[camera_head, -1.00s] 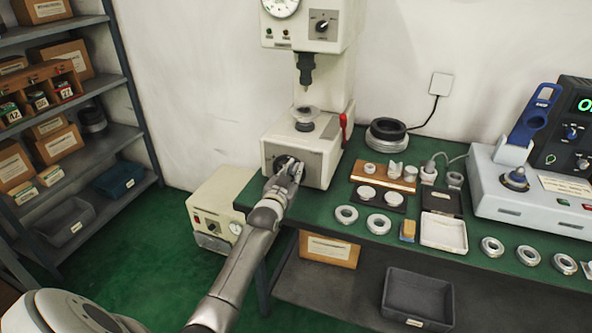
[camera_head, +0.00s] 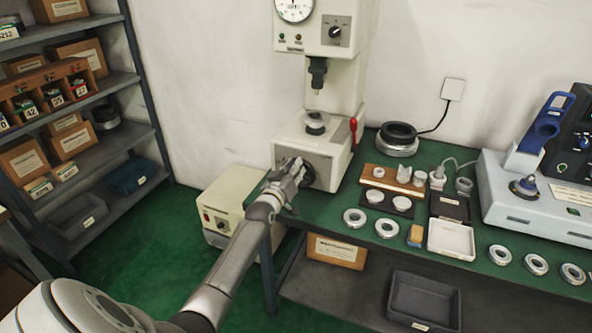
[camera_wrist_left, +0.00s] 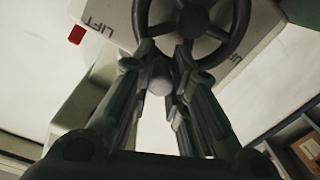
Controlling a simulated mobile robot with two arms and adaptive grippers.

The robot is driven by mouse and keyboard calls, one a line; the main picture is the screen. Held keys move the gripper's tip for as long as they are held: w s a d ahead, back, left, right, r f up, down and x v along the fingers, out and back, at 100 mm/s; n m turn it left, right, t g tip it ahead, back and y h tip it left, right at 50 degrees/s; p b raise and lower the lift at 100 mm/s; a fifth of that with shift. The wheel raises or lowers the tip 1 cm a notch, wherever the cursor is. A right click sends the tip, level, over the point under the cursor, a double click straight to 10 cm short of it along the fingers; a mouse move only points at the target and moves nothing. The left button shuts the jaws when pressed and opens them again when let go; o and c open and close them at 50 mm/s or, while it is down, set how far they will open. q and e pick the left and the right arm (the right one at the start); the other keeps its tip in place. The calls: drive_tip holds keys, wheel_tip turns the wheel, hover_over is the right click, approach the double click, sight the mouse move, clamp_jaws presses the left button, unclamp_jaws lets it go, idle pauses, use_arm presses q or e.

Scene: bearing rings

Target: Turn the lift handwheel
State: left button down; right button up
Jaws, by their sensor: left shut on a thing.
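The lift handwheel (camera_head: 309,177) is a dark wheel on the front of the white press base (camera_head: 325,160). In the left wrist view the handwheel (camera_wrist_left: 193,20) shows its hub, spokes and rim, cut by the top edge, between "LIFT" lettering. My left gripper (camera_head: 293,172) is at the wheel's left side in the head view. In the wrist view its two fingers (camera_wrist_left: 160,75) are shut around a grey rounded handle knob (camera_wrist_left: 160,86) at the rim. The fingers hide part of the rim. My right gripper is not in view.
The green workbench (camera_head: 322,208) carries several bearing rings (camera_head: 354,217), a white tray (camera_head: 452,240) and a blue-handled device (camera_head: 545,130) to the right. A beige box (camera_head: 228,205) stands on the floor below the press. Shelves (camera_head: 95,150) stand at the left.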

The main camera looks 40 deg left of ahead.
use_arm(q)
drive_tip(key=shift+a, duration=0.1)
idle(0.3)
drive_tip(key=c, duration=1.3)
unclamp_jaws()
drive_tip(key=shift+c, duration=0.2)
drive_tip(key=v, duration=1.2)
drive_tip(key=shift+f, duration=0.15)
